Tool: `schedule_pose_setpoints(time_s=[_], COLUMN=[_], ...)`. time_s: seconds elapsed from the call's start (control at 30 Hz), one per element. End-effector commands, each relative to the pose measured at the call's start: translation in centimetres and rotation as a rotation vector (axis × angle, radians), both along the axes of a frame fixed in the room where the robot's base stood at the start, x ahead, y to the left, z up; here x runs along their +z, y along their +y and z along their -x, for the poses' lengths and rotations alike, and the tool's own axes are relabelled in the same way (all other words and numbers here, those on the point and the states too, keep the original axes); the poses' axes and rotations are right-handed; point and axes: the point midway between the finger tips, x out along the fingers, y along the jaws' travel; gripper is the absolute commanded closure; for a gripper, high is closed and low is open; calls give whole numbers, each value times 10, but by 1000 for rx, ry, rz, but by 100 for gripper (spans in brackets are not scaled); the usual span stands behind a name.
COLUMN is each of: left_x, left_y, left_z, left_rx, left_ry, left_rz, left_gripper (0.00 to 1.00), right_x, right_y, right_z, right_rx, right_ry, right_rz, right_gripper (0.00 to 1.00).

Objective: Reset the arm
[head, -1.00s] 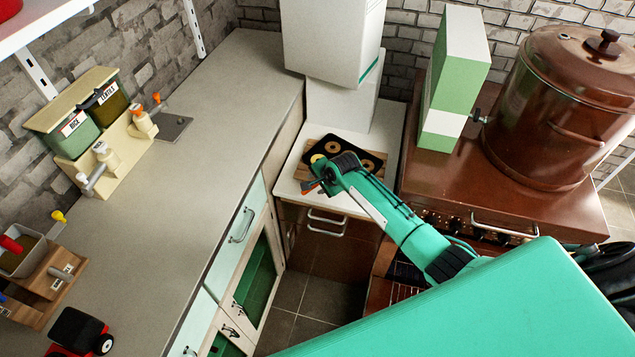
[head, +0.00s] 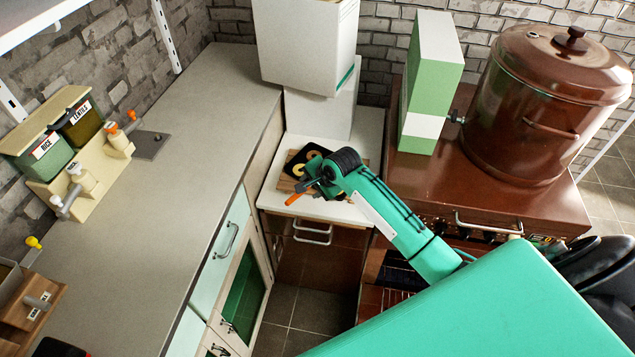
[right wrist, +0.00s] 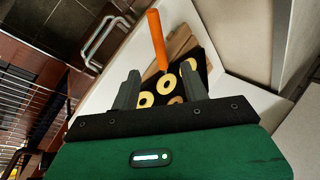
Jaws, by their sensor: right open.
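My right gripper (head: 314,184) is at the end of the teal arm, near the front edge of the white counter, in front of and partly over a black tray. In the right wrist view its two dark fingers (right wrist: 160,68) are apart with nothing seen gripped between them. The tray (right wrist: 205,62) and its ring-shaped pieces (right wrist: 168,83) show beyond the fingers. An orange handle (right wrist: 157,38) lies by the tray; it shows near the gripper in the head view (head: 294,199). My left gripper is not in view.
White boxes (head: 305,45) stand behind the tray. A green-and-white box (head: 432,85) and a large brown pot (head: 540,105) are on the brown stove (head: 480,195) at right. The long grey counter (head: 190,170) at left has dispensers (head: 85,155); its middle is clear.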

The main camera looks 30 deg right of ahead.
Motion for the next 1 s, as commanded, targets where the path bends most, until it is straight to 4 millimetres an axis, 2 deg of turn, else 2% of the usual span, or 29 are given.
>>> schedule_pose_setpoints(time_s=[0.3,0.67,0.77,0.87,1.0], left_x=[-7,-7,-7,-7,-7], left_y=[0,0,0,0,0], left_z=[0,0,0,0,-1], left_rx=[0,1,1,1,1], left_ry=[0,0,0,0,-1], left_rz=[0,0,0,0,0], left_gripper=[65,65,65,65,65], right_x=[33,34,24,11,-2], right_y=[-7,-5,3,16,31], right_z=[20,29,50,86,150], right_rx=[0,21,99,236,469], right_ry=[-2,0,1,0,-3], right_rz=[1,13,59,144,285], right_gripper=[54,54,54,54,54])
